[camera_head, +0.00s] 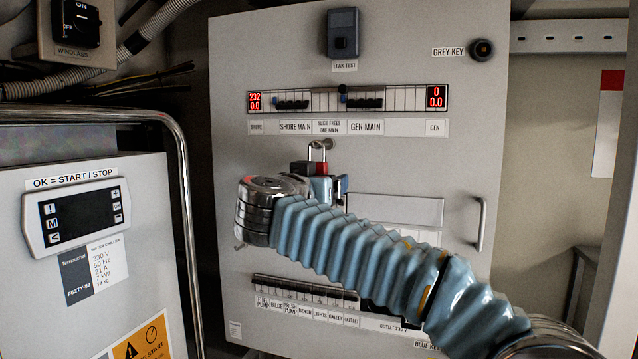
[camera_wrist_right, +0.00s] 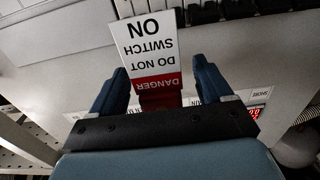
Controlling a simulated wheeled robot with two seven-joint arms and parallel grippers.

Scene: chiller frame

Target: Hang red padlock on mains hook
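The red padlock (camera_head: 322,168) is upright in the middle of the cabinet front, its metal shackle pointing up below the mains labels. Whether the shackle is around a hook is too small to tell. My right gripper (camera_head: 331,188) is just below and in front of it, hiding part of it. In the right wrist view, the padlock (camera_wrist_right: 160,99) shows between the two blue fingers of my right gripper (camera_wrist_right: 163,77), with a visible gap on each side. A red and white danger tag (camera_wrist_right: 150,45) hangs from it, upside down in this view. My left gripper is not in view.
The grey cabinet (camera_head: 270,60) carries a switch strip with red displays (camera_head: 437,98), a leak test box (camera_head: 343,33), a grey key switch (camera_head: 482,49) and a door handle (camera_head: 482,224). A chiller unit (camera_head: 150,190) with a metal rail (camera_head: 185,180) stands at the left.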

